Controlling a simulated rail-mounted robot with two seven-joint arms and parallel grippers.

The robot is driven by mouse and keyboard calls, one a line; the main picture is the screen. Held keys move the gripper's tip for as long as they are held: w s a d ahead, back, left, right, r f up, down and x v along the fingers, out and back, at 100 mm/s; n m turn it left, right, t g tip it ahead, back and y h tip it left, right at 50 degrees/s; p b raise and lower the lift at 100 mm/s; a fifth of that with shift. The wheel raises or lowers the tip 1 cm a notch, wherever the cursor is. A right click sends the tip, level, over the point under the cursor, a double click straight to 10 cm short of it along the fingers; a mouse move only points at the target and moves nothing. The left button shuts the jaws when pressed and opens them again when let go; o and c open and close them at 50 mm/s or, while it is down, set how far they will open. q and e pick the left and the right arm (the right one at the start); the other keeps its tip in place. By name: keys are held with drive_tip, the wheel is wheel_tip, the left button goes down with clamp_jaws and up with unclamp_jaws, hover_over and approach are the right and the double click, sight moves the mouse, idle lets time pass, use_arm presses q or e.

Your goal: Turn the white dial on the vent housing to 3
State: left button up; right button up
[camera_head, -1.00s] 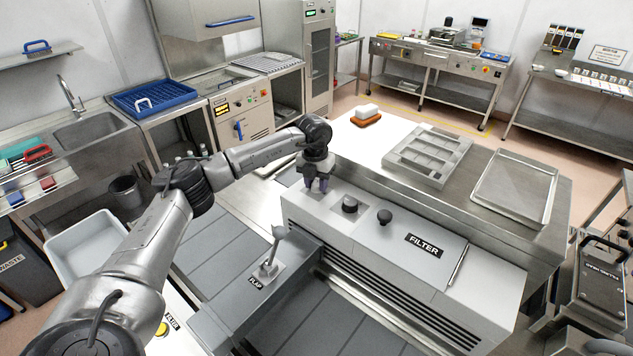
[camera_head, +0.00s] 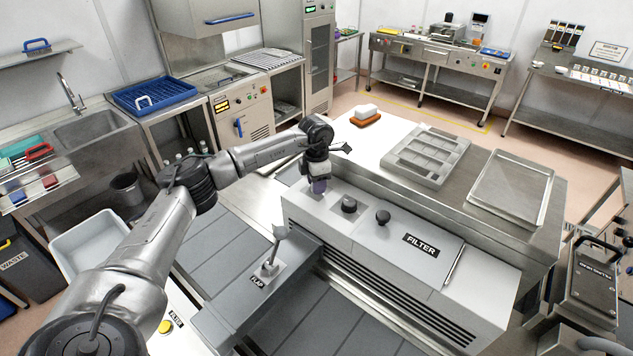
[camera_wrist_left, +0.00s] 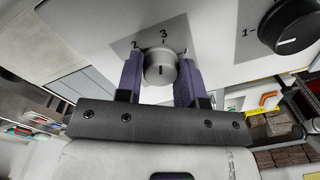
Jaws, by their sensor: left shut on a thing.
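The vent housing (camera_head: 400,270) is a long grey box with a slotted front. The white dial (camera_wrist_left: 160,68) shows in the wrist view on a grey plate, with the figures 2 and 3 printed beside it. A short dark mark on the dial's face lies roughly in line with the 3; I cannot tell its exact setting. My left gripper (camera_wrist_left: 160,85) is shut on the dial, one purple finger on each side. In the head view my left gripper (camera_head: 318,187) is at the housing's far left end and hides the dial.
A black dial (camera_head: 349,204) and a black knob (camera_head: 383,217) stand on the housing to the right of the gripper. A flap lever (camera_head: 272,258) rises in front. A sectioned mould (camera_head: 428,155) and a flat tray (camera_head: 513,187) lie on the bench behind.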

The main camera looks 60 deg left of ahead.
use_arm(q)
drive_tip(key=shift+m, duration=0.9)
drive_tip(key=o, duration=0.9)
drive_tip(key=r, duration=0.4)
drive_tip(key=r+b, duration=0.1)
drive_tip(key=r, duration=0.9)
drive_tip(key=shift+w+a+b, duration=0.15)
drive_tip(key=shift+a+b, duration=0.1)
drive_tip(key=shift+b, duration=0.15)
drive_tip(key=shift+d, duration=0.1)
